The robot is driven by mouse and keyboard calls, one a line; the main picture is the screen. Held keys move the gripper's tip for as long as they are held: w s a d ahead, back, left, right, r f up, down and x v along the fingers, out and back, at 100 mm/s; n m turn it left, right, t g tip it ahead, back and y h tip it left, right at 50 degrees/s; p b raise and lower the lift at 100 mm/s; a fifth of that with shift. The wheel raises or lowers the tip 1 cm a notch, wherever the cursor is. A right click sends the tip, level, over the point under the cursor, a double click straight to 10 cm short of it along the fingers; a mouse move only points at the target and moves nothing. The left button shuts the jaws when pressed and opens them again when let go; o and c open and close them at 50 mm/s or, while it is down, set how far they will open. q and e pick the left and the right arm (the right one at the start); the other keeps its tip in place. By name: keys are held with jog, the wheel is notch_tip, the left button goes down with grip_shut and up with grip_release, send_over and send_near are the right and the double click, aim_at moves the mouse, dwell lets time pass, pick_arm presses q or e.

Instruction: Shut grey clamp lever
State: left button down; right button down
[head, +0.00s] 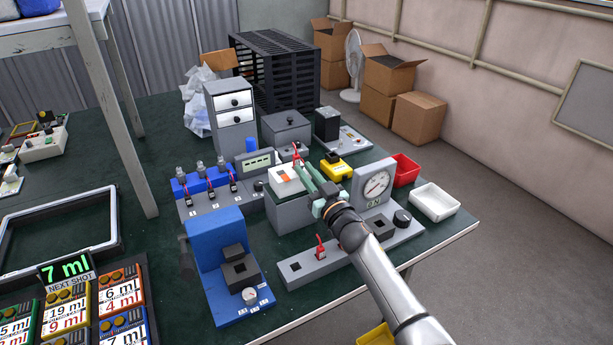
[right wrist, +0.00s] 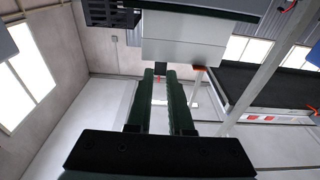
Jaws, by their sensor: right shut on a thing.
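A grey box-shaped fixture (head: 288,214) stands mid-table, with a white block with orange marks (head: 284,181) on top. A small red-handled clamp lever (head: 296,152) rises behind that block. My right gripper (head: 303,170) reaches over the fixture from the front right, its green fingers at the lever. In the right wrist view, the fingers (right wrist: 160,74) are nearly together, with a small dark piece between their tips, below a pale block (right wrist: 183,50). The fingers hide most of the lever, so its exact angle cannot be told. My left gripper is not in view.
A round gauge (head: 376,185) stands close right of my gripper. A grey base with another red lever (head: 320,250) lies in front. Red (head: 403,170) and white (head: 434,203) trays are right.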

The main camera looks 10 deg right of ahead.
jog(key=c, duration=0.8)
grip_release()
jog(key=shift+s, duration=0.1)
jog(key=shift+s+d, duration=0.2)
jog(key=shift+s, duration=0.05)
jog(key=p+v, duration=0.2)
jog(key=v, duration=0.9)
jog(key=shift+s, duration=0.4)
jog(key=shift+f, duration=0.1)
